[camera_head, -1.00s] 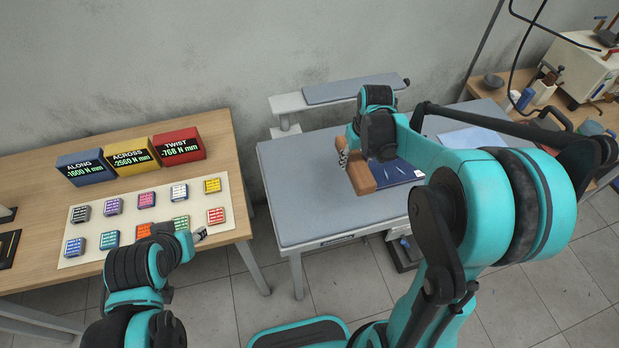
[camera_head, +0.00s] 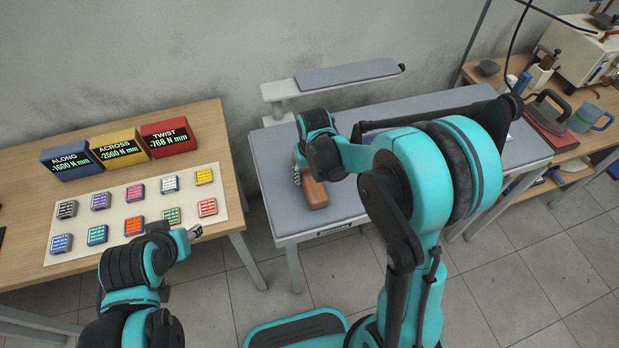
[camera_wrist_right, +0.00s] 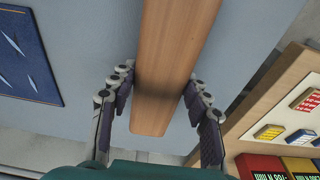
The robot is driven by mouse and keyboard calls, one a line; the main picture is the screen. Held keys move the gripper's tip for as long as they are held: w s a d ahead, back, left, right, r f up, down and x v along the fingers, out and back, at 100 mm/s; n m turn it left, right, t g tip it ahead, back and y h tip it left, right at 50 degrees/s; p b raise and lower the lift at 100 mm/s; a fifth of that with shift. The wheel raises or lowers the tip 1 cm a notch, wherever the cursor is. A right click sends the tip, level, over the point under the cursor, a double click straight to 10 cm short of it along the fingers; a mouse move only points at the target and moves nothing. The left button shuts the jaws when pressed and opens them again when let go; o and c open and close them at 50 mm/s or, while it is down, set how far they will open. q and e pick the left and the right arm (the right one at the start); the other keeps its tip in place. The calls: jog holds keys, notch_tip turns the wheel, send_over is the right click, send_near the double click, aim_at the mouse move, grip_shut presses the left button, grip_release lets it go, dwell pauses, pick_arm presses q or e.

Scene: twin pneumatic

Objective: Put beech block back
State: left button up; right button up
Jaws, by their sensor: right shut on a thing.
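The beech block (camera_head: 314,193) is a long brown wooden bar over the left part of the grey padded table (camera_head: 275,178). My right gripper (camera_head: 297,172) is shut on it. In the right wrist view the block (camera_wrist_right: 178,50) runs between the two fingers of the gripper (camera_wrist_right: 155,95), with one finger on each side. Whether its underside touches the table I cannot tell. My right wrist and forearm hide part of the block in the head view. My left gripper (camera_head: 193,232) hangs near the front edge of the wooden table, apart from the block; its fingers are too small to read.
The wooden table (camera_head: 215,135) at left carries blue, yellow and red display boxes (camera_head: 168,137) and a pale board (camera_head: 150,190) with several small colored blocks. A grey raised shelf (camera_head: 345,75) stands behind the padded table. A blue mat (camera_wrist_right: 28,52) shows in the right wrist view.

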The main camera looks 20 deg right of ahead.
jog(key=shift+f, duration=0.35)
jog(key=shift+f, duration=0.2)
jog(key=o, duration=1.2)
jog(key=shift+o, duration=0.2)
jog(key=shift+r, duration=0.15)
